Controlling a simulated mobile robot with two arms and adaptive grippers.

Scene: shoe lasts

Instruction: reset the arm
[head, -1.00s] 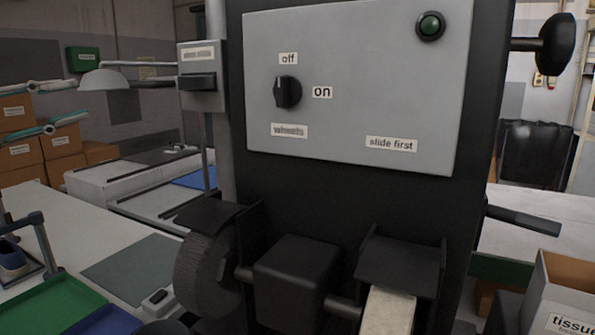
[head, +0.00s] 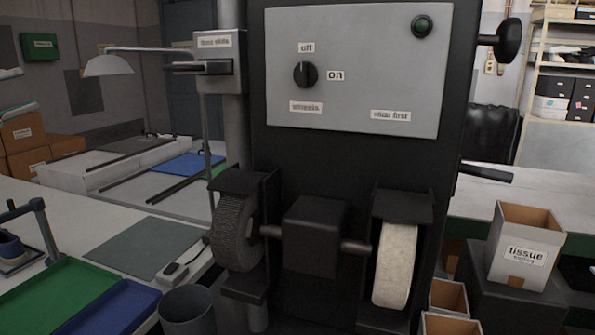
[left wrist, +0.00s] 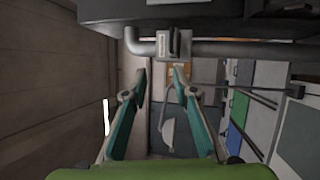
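My left gripper (head: 28,88) shows only by its pale and teal fingertips at the left edge of the head view, in front of the brown boxes. In the left wrist view the two teal fingers of the left gripper (left wrist: 161,72) stand apart with nothing held between them. A grey pipe and the dark underside of a machine part lie beyond the tips there. My right gripper is in neither view.
A black grinding machine (head: 350,165) with two wheels stands in the middle. A bench with a green tray (head: 60,300) and blue tray (head: 115,308) lies left. A desk lamp (head: 108,66) stands behind. A tissue box (head: 524,250) stands right.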

